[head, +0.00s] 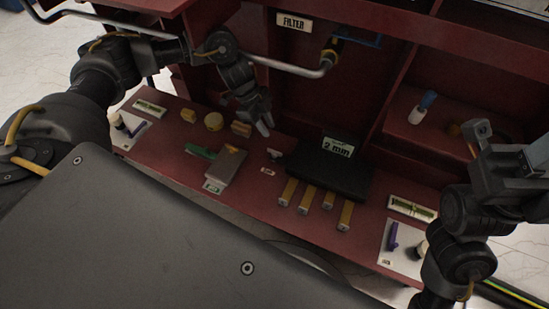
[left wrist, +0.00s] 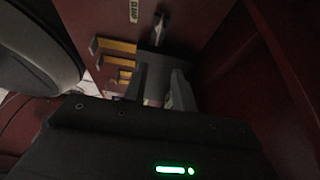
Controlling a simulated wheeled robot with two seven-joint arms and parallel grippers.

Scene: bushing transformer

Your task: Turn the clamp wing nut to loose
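A small dark fitting (head: 275,155) at the left end of the black block (head: 322,168) may be the clamp wing nut; its shape and setting are too small to tell. In the left wrist view a grey upright piece (left wrist: 160,25) beyond the fingers may be the same fitting. My left gripper (head: 259,122) points down above the bench, behind and left of the block. Its two fingers stand apart in the left wrist view (left wrist: 160,92), with no held object visible. My right gripper (head: 500,145) is at the right edge, away from the block; its opening is unclear.
Several yellow-topped bars (head: 306,200) lie in front of the block. A grey box (head: 226,165) and a green piece (head: 200,151) lie to its left. A bent pipe (head: 290,68) passes behind my left gripper. A red upright panel (head: 405,60) stands behind the block.

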